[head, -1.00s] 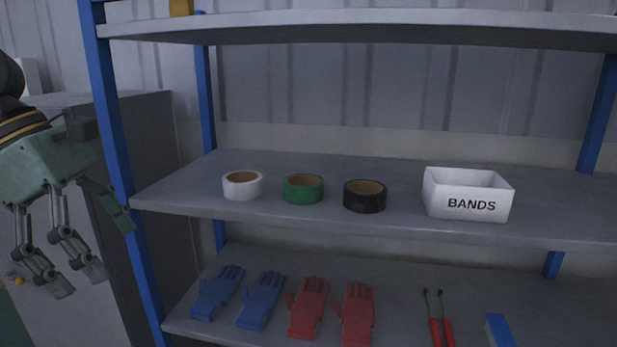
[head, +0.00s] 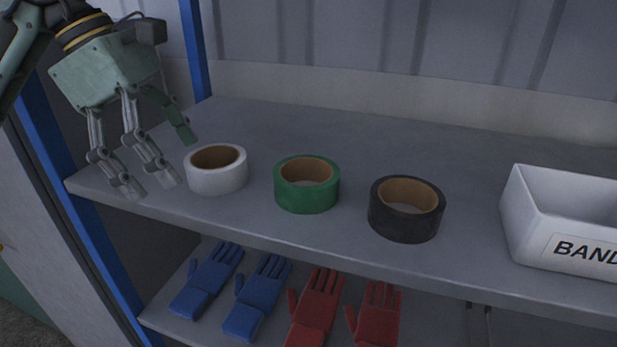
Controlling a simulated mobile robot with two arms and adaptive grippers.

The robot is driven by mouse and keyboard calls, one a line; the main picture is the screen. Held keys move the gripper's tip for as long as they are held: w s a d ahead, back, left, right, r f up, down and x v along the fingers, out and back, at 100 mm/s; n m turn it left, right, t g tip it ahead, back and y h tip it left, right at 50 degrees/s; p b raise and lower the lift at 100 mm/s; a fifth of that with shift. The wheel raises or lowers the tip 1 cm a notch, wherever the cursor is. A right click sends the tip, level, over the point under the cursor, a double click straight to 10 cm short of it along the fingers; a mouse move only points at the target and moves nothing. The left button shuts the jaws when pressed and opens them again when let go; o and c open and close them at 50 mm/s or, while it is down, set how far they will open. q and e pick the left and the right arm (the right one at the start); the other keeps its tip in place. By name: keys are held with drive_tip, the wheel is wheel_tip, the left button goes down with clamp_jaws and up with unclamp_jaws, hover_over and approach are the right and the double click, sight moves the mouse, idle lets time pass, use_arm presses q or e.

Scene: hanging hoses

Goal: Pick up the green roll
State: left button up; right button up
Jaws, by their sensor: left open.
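The green roll (head: 307,197) lies flat on the middle shelf (head: 300,125), its brown core facing up. It stands between a white roll (head: 217,179) on its left and a black roll (head: 404,222) on its right, apart from both. My left gripper (head: 160,160) is open and empty at the left end of the shelf, fingers pointing down. It is left of the white roll, with the white roll between it and the green roll. My right gripper is not in view.
A white box marked BANDS (head: 560,215) stands at the right of the shelf. A blue post (head: 70,200) rises at the left front. Blue gloves (head: 257,297) and red gloves (head: 317,310) lie on the shelf below. The shelf behind the rolls is clear.

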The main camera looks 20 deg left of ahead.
sight(303, 170)
use_arm(q)
drive_tip(key=d, duration=0.2)
drive_tip(key=w+d, duration=0.1)
drive_tip(key=d, duration=0.3)
drive_tip(key=shift+w, duration=0.3)
drive_tip(key=d+p, duration=0.1)
drive_tip(key=d, duration=0.1)
drive_tip(key=w+d+p, duration=0.1)
drive_tip(key=d, duration=0.1)
drive_tip(key=shift+w, duration=0.2)
drive_tip(key=shift+d, duration=0.35)
drive_tip(key=shift+w+d, duration=0.1)
drive_tip(key=shift+d, duration=0.4)
drive_tip(key=d+p, duration=0.1)
drive_tip(key=w+d+p, duration=0.1)
drive_tip(key=d, duration=0.1)
drive_tip(key=d+p, duration=0.1)
drive_tip(key=d, duration=0.1)
drive_tip(key=shift+w, duration=0.25)
drive_tip(key=shift+d+f+p, duration=0.25)
drive_tip(key=shift+f+p, duration=0.05)
drive_tip(key=shift+f, duration=0.25)
drive_tip(key=shift+a, duration=0.2)
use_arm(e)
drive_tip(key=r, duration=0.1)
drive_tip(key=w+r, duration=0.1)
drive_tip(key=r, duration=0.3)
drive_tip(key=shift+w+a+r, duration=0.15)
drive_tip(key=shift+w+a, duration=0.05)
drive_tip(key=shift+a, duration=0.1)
